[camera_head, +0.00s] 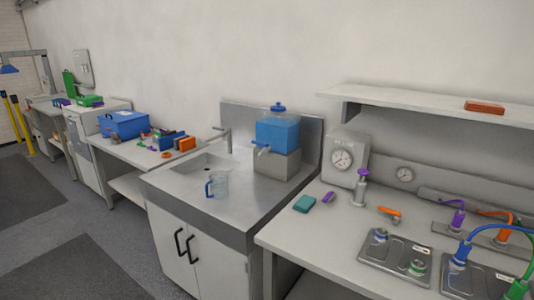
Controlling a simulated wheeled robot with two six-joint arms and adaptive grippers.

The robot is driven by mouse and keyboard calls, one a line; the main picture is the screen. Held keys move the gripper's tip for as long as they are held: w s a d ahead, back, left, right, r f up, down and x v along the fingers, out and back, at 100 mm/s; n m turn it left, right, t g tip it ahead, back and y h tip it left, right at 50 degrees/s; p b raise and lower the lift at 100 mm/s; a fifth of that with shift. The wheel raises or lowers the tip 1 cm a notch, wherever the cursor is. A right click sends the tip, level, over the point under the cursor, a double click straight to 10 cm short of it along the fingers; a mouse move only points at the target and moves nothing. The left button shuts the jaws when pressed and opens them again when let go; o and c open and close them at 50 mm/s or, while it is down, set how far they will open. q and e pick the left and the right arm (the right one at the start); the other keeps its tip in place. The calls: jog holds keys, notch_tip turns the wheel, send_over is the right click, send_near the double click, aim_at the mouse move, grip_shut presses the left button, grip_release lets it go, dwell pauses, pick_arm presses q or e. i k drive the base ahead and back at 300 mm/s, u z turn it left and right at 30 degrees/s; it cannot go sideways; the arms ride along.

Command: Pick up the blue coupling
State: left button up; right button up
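A blue fitting (460,254) stands at the near end of a blue hose (492,229), over the grey metal plate (482,285) at the lower right. A smaller round fitting with a blue band (380,236) sits on another grey plate (397,252) to its left. I cannot tell for sure which of these is the blue coupling. Neither of my grippers is in view.
The right bench (335,236) also holds a gauge box (346,158), a purple-topped fitting (361,187), a teal block (304,204) and orange and purple hoses. A sink counter (236,212) with a jug (219,185) and blue tank (277,131) stands left. Floor is open at lower left.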

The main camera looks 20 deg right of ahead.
aim_at(465, 247)
jog(key=z, duration=1.1)
jog(key=i, duration=1)
jog(key=z, duration=0.95)
